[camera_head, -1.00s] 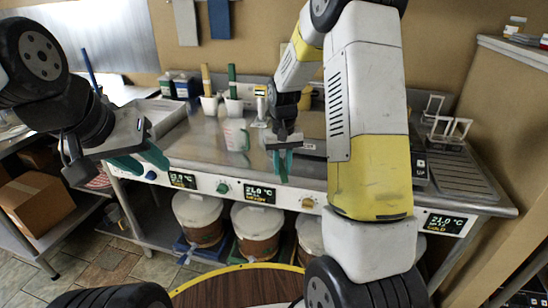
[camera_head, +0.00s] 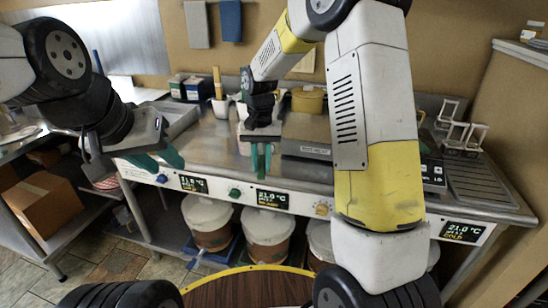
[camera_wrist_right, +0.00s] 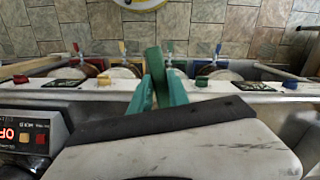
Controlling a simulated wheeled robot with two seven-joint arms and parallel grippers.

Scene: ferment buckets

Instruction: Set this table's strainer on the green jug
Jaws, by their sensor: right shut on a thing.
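My right gripper (camera_head: 261,162) hangs over the front part of the steel table with its teal fingers close together. In the right wrist view the fingers (camera_wrist_right: 160,90) close around a dark green upright piece (camera_wrist_right: 154,65). I cannot tell whether this is part of the strainer. The jug (camera_head: 244,148) is mostly hidden behind my right gripper, with only a pale sliver showing at its left. No strainer can be clearly made out. My left gripper (camera_head: 158,161) is open and empty, its fingers apart, beyond the table's left front.
A cup with a wooden-handled brush (camera_head: 219,105) stands behind. A grey flat device (camera_head: 307,136) is right of my right gripper, with a yellow pot (camera_head: 307,100) behind it. A wire rack (camera_head: 462,135) stands at right. Lidded buckets (camera_head: 268,228) sit below.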

